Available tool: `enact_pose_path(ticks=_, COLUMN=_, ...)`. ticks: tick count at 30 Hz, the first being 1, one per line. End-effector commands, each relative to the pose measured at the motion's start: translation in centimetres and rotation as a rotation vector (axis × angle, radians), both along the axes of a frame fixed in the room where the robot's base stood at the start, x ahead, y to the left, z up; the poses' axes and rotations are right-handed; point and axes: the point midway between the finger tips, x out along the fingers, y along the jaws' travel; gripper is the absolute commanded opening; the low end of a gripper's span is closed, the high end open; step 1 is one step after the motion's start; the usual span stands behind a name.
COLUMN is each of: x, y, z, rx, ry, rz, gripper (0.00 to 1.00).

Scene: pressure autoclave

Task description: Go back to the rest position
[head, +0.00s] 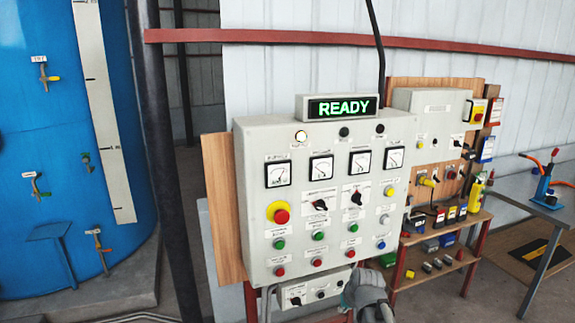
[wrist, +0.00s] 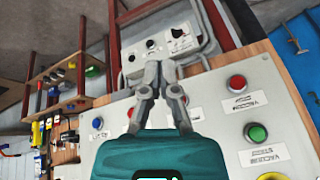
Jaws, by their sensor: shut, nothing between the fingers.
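My gripper (wrist: 158,68) is shut and empty in the wrist view, its grey fingers together beyond the teal body. It is in front of the grey control panel (head: 256,222), near the panel's lower edge and the small box below it; whether it touches anything is unclear. The panel also shows in the wrist view (wrist: 212,115). Part of my arm's end (head: 365,297) shows at the bottom of the head view, right of the small switch box (head: 297,296). The display (head: 343,108) reads READY in green. One white lamp (head: 301,136) is lit on the panel.
The panel carries gauges, black knobs, coloured buttons and a red emergency stop (head: 281,215). A wooden shelf (head: 440,268) with small parts stands to the right, then a metal bench (head: 500,195) with a blue tool. A blue tank (head: 60,130) is at left.

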Motion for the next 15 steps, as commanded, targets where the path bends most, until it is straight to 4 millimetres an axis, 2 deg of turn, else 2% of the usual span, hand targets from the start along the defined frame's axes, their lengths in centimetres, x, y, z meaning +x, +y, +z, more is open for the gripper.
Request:
enact_pose_path(ticks=1, x=-2.3, y=0.2, z=-0.5, rx=-0.024, ry=0.059, rz=0.010, gripper=0.00)
enact_pose_path(ticks=6, x=-8.0, y=0.1, z=-1.7, rx=-0.104, ry=0.247, rz=0.025, gripper=0.00)
enact_pose_path(ticks=10, x=-10.9, y=-0.1, z=-1.9, rx=-0.149, ry=0.344, rz=0.026, gripper=0.00)
enact_pose_path(ticks=15, x=-12.4, y=-0.3, z=-2.0, rx=-0.175, ry=0.397, rz=0.022, gripper=0.00)
